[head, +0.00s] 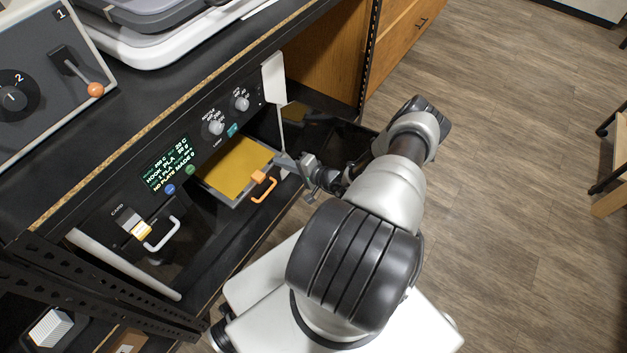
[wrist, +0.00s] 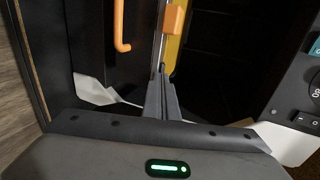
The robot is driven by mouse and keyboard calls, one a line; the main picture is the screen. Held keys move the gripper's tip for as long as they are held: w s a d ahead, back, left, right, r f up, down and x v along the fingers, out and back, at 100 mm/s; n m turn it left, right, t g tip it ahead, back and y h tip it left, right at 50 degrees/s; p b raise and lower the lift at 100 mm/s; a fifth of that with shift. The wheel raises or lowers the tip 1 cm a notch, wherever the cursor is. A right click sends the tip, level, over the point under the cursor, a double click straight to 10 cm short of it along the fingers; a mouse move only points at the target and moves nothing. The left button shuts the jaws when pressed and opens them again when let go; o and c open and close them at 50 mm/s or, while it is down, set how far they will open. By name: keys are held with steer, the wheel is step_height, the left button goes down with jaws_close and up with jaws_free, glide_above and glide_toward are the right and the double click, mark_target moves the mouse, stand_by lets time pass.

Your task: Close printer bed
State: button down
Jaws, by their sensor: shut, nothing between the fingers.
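The printer bed, a yellow plate on a grey tray (head: 237,166), sits partly out of the printer's dark opening in the head view. Its orange handle (head: 263,187) is on the front edge. In the wrist view the yellow bed edge (wrist: 174,45) and the orange handle (wrist: 121,25) show at the top. My gripper (head: 280,159) is shut and empty, at the right end of the bed. In the wrist view my gripper's fingertips (wrist: 162,75) are close together just by the bed's edge and its orange block. I cannot tell whether they touch it.
The printer's panel has a green screen (head: 166,165) and knobs (head: 215,128) above the opening. A white upright piece (head: 273,80) stands right of the panel. A card slot with a white handle (head: 162,234) is at lower left. Wood floor (head: 520,150) is open to the right.

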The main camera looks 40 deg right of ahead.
mark_target(252, 147)
steer(key=w+a, duration=0.1)
steer(key=w, duration=0.2)
steer(key=w+a, duration=0.1)
steer(key=w, duration=0.2)
steer(key=w+a, duration=0.1)
steer(key=w, duration=0.2)
steer(key=shift+w+b, duration=0.3)
steer(key=shift+b, duration=0.1)
steer(key=shift+w+r, duration=0.15)
steer(key=shift+w, duration=0.15)
